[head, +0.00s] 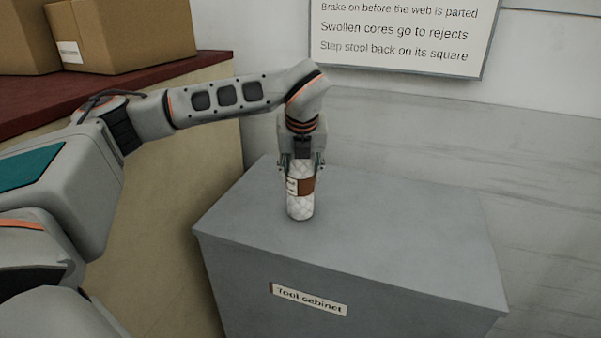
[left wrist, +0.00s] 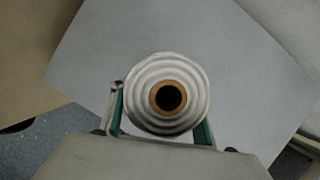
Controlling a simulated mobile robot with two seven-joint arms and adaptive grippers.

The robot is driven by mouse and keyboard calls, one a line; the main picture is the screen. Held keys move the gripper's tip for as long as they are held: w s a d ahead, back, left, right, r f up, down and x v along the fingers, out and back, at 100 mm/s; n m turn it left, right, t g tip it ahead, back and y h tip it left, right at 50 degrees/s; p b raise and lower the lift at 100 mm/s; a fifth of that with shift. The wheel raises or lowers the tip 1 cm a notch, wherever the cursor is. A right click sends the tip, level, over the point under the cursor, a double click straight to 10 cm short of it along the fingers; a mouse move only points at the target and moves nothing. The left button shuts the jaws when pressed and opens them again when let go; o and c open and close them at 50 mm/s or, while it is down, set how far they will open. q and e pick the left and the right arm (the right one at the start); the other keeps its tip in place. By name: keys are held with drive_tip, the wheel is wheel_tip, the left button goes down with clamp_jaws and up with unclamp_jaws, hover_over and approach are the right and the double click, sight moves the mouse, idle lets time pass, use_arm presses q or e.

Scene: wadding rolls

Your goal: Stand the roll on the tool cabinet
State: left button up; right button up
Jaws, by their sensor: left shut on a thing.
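The roll (head: 300,204) is a white quilted cylinder with a brown patch, upright at the tool cabinet's top. My left gripper (head: 301,168) comes from above and is shut on the roll's upper part. In the left wrist view the roll (left wrist: 193,82) shows end-on, with a brown core and dark hole, between the green-edged fingers. The tool cabinet (head: 400,225) is grey with a flat top and a name label on its front. The roll's lower end looks to be at the cabinet top; I cannot tell for sure whether it touches. My right gripper is out of view.
Cardboard boxes (head: 125,32) stand on a dark red counter (head: 180,75) at the upper left. A sign (head: 400,35) hangs on the wall behind. The cabinet top around the roll is clear, with most free room to the right.

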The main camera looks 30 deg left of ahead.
use_arm(q)
drive_tip(key=shift+f, duration=0.1)
drive_tip(key=o, duration=1.1)
drive_tip(key=shift+d+r, duration=0.1)
drive_tip(key=shift+r, duration=0.4)
drive_tip(key=b+v, duration=0.1)
drive_tip(key=v, duration=1)
drive_tip(key=shift+s, duration=0.1)
